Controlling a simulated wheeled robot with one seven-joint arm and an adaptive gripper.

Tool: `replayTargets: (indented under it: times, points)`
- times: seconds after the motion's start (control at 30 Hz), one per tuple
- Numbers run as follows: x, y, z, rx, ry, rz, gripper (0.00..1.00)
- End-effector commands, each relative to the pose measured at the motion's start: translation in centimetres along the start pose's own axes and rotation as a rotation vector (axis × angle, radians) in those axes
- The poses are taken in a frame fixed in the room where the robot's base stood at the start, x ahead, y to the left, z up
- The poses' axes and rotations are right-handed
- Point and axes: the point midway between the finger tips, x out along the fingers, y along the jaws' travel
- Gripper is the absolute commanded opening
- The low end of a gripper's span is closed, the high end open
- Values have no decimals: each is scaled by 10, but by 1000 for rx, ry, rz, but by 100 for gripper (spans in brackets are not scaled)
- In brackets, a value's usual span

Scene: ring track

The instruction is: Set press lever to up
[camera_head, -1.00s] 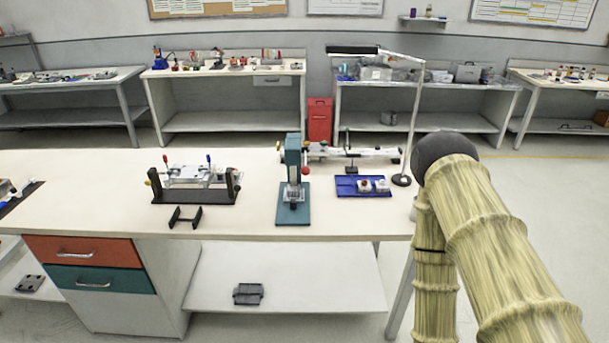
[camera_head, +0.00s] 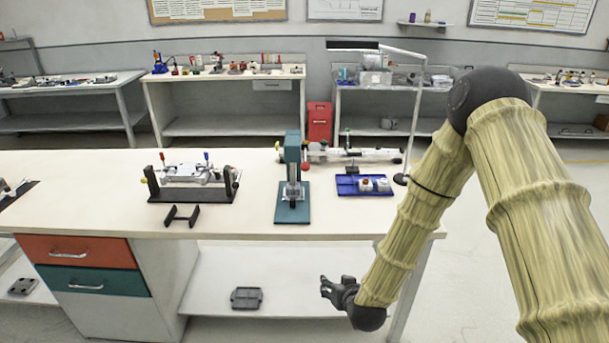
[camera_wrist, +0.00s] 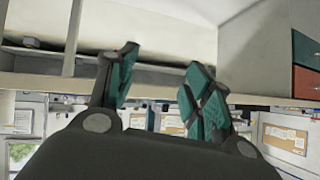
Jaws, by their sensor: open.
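A teal press (camera_head: 292,180) stands upright on the workbench, right of the bench's middle. The press is not recognisable in the wrist view.
The workbench top (camera_head: 100,190) bears a black fixture (camera_head: 192,185), a small black stand (camera_head: 182,216) and a blue tray (camera_head: 350,190) with small parts. A lamp pole (camera_head: 414,120) rises at the right. A grey part (camera_head: 246,298) lies on the lower shelf.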

Motion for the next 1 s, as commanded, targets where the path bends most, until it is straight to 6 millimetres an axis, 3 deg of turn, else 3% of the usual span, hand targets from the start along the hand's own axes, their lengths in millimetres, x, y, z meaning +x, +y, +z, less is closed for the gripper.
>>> replayTargets:
  times: [0.03,0.1,0.2,0.3,0.4,0.5,0.67,1.0]
  points:
    - [15,-11,-41,-5,96,-15,51]
    - [25,-26,-99,-14,219,-31,51]
    - [28,-45,-173,-22,374,-48,51]
    - [24,-60,-231,-25,496,-58,51]
    - [17,-70,-269,-27,575,-63,51]
    - [13,-75,-288,-26,614,-66,51]
    - [18,-77,-298,-26,625,-66,51]
    - [59,-80,-328,-26,622,-65,51]
